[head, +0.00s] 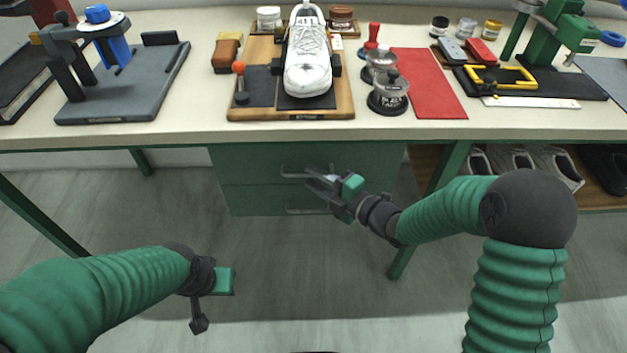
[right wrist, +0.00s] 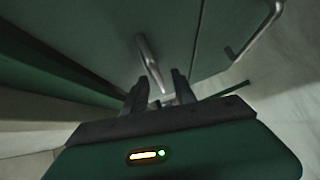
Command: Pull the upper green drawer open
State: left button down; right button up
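The upper green drawer (head: 250,163) is under the workbench, with its front flush above the lower drawer (head: 255,200). Its grey bar handle (head: 292,170) also shows in the right wrist view (right wrist: 148,62). My right gripper (head: 313,180) is at the right part of this handle, partly covering it. In the right wrist view its two dark fingers (right wrist: 160,84) stand apart with the handle's near end between them; whether they touch it I cannot tell. My left gripper (head: 210,298) hangs low over the floor at the left, away from the drawers; its fingers are not clear.
The lower drawer's handle (head: 303,211) is just below my right gripper. A green table leg (head: 432,190) and a shelf with shoes (head: 545,165) are to the right. The bench top (head: 200,118) overhangs the drawers. The floor (head: 300,270) in front is clear.

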jog(key=shift+w+a, duration=0.2)
jog(key=shift+d, duration=0.1)
grip_shut()
jog(key=shift+s+f, duration=0.15)
dwell(1.1)
